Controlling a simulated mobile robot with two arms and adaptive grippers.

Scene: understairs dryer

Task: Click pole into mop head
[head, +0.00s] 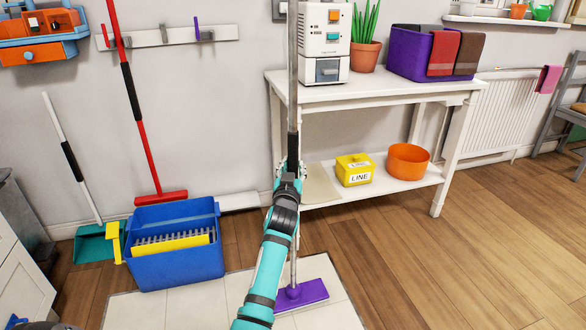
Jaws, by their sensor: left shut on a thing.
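The mop pole (292,70) is a thin grey upright rod with a black grip section, in front of the white table. My left gripper (288,174) is shut around the pole just below the black section. The purple mop head (308,294) lies flat on the pale tiles, right of my teal arm. The pole's lower end reaches down to the socket on top of the mop head. The pole looks nearly vertical. I cannot tell whether it is seated in the socket or just above it, and my arm covers part of this area.
A blue bucket (176,265) with a yellow wringer stands left of the mop head. A red broom (148,150) and a green dustpan (95,243) are at the wall. The white table (370,93) stands behind the pole. Wooden floor (420,260) is clear at right.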

